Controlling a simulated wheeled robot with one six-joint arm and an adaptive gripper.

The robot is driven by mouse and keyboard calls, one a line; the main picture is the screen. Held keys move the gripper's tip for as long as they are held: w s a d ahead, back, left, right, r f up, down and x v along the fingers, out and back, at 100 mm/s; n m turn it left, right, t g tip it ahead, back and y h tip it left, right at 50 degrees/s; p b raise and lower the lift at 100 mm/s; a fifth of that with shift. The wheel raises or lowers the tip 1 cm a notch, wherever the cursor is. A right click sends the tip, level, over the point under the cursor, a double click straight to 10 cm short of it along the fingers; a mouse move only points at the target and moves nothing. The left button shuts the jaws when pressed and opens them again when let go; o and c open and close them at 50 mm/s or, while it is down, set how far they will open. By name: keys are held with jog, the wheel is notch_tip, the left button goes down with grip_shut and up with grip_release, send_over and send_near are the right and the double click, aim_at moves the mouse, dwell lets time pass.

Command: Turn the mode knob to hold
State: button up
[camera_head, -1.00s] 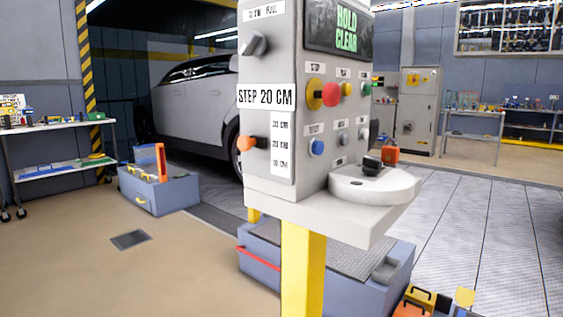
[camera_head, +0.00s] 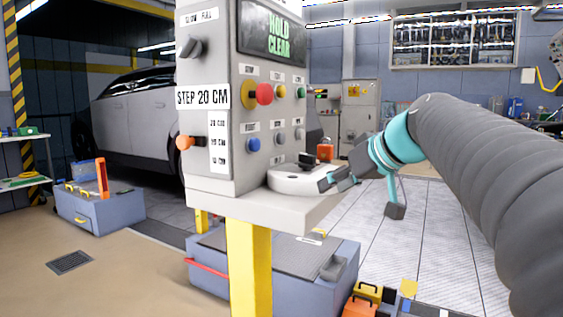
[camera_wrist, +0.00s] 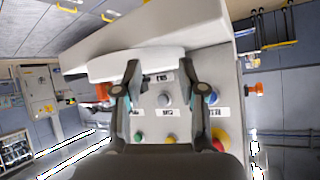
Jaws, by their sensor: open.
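The console (camera_head: 215,130) stands left of centre in the head view, its screen (camera_head: 272,33) reading HOLD CLEAR. Its lower front row has a blue RESET button (camera_head: 253,145) and two grey controls, a middle one (camera_head: 279,138) and a right one (camera_head: 299,134). Their labels are too small to read, so I cannot tell which is the mode knob. My gripper (camera_head: 360,194) is open at the right of the console's ledge. In the wrist view my gripper (camera_wrist: 160,66) has its fingers spread, and the middle grey control (camera_wrist: 164,100) shows between them. I see no contact.
Red (camera_head: 264,94), yellow and green buttons sit above the grey controls. A blue-grey box (camera_head: 205,262) stands at the console's foot. A car (camera_head: 130,110) is behind.

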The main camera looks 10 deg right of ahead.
aim_at(307, 155)
jog(key=w+d+r+n+t+y, duration=0.2)
jog(key=w+d+r, duration=0.2)
jog(key=w+r, duration=0.3)
jog(key=x, duration=1.2)
jog(key=shift+w+a, duration=0.25)
jog(key=shift+w, duration=0.05)
grip_shut()
